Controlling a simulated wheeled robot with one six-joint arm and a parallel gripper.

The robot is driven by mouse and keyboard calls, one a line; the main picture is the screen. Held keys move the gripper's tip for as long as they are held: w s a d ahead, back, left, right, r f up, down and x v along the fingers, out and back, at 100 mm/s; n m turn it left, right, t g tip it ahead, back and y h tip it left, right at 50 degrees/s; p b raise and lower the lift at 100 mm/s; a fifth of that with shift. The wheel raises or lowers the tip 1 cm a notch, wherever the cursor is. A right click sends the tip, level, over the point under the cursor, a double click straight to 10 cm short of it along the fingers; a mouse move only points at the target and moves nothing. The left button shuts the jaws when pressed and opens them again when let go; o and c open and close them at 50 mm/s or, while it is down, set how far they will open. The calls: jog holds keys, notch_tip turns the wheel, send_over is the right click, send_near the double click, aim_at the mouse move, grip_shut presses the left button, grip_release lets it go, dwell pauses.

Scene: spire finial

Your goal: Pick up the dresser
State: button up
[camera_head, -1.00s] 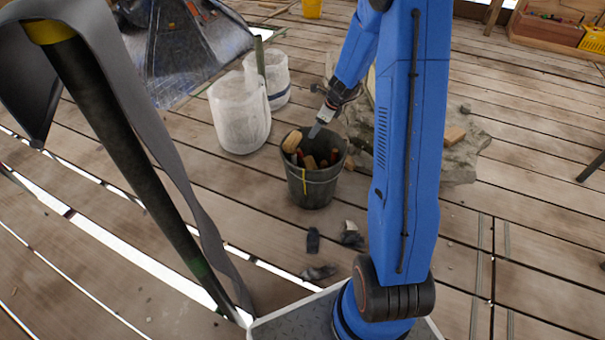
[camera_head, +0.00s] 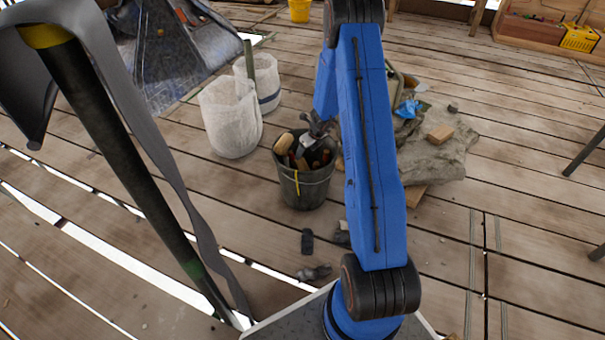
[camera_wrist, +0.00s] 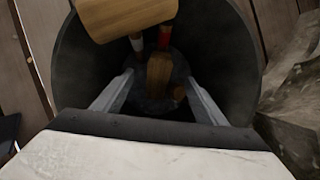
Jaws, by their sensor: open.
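My gripper (camera_head: 311,142) points down into a dark bucket (camera_head: 302,188) of hand tools on the deck. In the wrist view my gripper (camera_wrist: 160,78) is open, its two pale fingers inside the bucket (camera_wrist: 222,55). A brown wooden tool part (camera_wrist: 159,75) shows between the fingertips; I cannot tell whether either finger touches it. A broad pale wooden block (camera_wrist: 122,14) lies at the bucket's upper left rim, and also shows in the head view (camera_head: 283,144). I cannot tell which wooden piece is the dresser. The tools' lower parts are hidden.
A red handle (camera_wrist: 165,38) and a white one (camera_wrist: 136,42) stand close by in the bucket. White sacks (camera_head: 230,120) stand behind left. A grey cloth with a wooden block (camera_head: 440,132) lies right.

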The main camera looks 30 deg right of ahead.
aim_at(300, 161)
jog(key=x, duration=1.1)
jog(key=shift+f, duration=0.25)
grip_shut()
jog(key=shift+r, duration=0.65)
jog(key=shift+s+d, duration=0.25)
jog(key=shift+s, duration=0.75)
jog(key=shift+s+d, duration=0.2)
jog(key=shift+s, duration=0.75)
notch_tip(300, 161, up, 14)
jog(key=shift+f, duration=0.15)
